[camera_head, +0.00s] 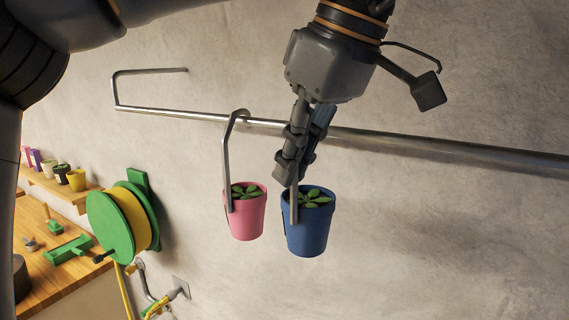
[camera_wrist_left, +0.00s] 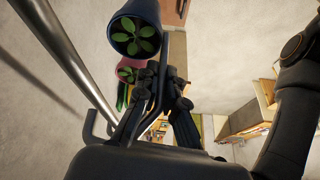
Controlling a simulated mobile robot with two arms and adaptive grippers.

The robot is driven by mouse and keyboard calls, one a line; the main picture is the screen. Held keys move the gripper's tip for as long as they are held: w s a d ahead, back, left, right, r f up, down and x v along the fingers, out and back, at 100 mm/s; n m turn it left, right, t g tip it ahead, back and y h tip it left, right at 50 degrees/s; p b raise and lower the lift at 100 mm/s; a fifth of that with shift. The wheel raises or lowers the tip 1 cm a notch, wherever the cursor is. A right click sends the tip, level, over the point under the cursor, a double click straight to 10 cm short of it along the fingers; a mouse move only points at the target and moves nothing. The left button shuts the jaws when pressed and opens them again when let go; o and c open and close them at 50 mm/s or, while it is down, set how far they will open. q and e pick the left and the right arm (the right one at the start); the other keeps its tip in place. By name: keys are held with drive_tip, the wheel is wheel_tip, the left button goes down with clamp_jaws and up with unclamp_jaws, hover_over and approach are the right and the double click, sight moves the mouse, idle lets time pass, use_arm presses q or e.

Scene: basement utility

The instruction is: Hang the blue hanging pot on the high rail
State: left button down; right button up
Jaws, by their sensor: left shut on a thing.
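The blue hanging pot (camera_head: 307,228) holds a green plant and hangs upright from a grey metal hanger. My left gripper (camera_head: 290,180) is shut on that hanger, just above the pot. In the left wrist view the blue pot (camera_wrist_left: 134,35) shows beyond the fingers (camera_wrist_left: 158,95), its hanger running between them. The high rail (camera_head: 400,143) is a metal bar along the wall; in the head view the gripper overlaps it, and it also shows at the left of the left wrist view (camera_wrist_left: 72,50). The hanger's hook on the rail is not clearly visible. My right gripper is not in view.
A pink pot (camera_head: 248,215) hangs from the rail by its own hook, close to the left of the blue pot. A green and yellow hose reel (camera_head: 110,228) is on the wall further left. A wooden shelf (camera_head: 60,188) holds small pots. The rail right of my gripper is clear.

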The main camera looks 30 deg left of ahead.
sight(303, 202)
use_arm(q)
drive_tip(key=shift+w, duration=1.1)
drive_tip(key=shift+f+b, duration=0.75)
drive_tip(key=shift+f, duration=0.45)
